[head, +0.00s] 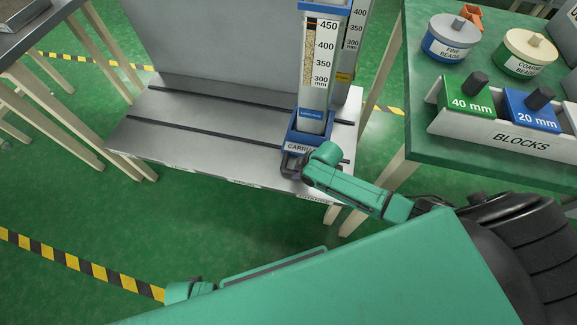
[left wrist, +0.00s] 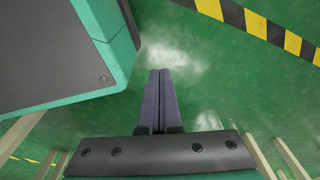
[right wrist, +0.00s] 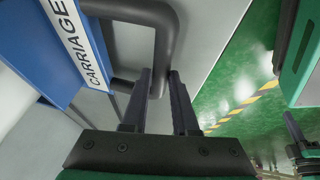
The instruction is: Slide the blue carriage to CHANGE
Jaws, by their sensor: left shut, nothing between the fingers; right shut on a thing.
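The blue carriage (head: 309,140) sits on the grey bench at its right part, with a clear column (head: 315,75) upright in it. In the right wrist view the carriage's blue side (right wrist: 40,45) carries a CARRIAGE label, and a dark bar handle (right wrist: 162,35) sticks out from it. My right gripper (head: 291,163) is at the carriage's front; in the right wrist view its fingers (right wrist: 158,78) are shut on the handle. A small front-edge label (head: 313,197) below the carriage seems to read CHANGE. My left gripper (left wrist: 159,75) is shut and empty above the green floor.
The grey bench (head: 175,115) has dark slots running along it and free room left of the carriage. A green table (head: 420,135) at the right holds bead tubs (head: 450,40) and a tray of blocks (head: 490,134). A second column stands behind the first.

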